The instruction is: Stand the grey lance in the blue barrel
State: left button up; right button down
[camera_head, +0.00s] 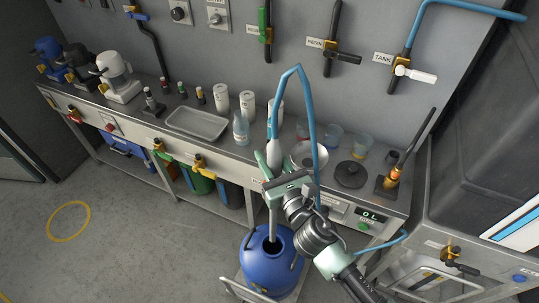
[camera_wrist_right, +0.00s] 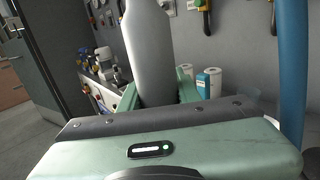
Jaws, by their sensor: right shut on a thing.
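The grey lance (camera_head: 274,152) is upright in the head view, with a blue hose (camera_head: 311,115) looping up from its top and down past my right arm. My right gripper (camera_head: 268,172) is shut on the lance's thick grey body. In the right wrist view the grey body (camera_wrist_right: 149,55) rises between the green fingers. The lance's thin tube (camera_head: 272,222) runs down to the barrel's dark top opening. How far its tip is inside is hidden. My left gripper is not in view.
The barrel sits on a low wheeled base (camera_head: 231,285) in front of the workbench (camera_head: 227,146). The bench holds a grey tray (camera_head: 197,123), bottles, white rolls and a bowl. Colored bins (camera_head: 201,182) stand underneath. A large grey machine is at the right. The floor at left is clear.

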notch_tip(320, 180, down, 8)
jog(key=b, duration=0.7)
dwell(0.6)
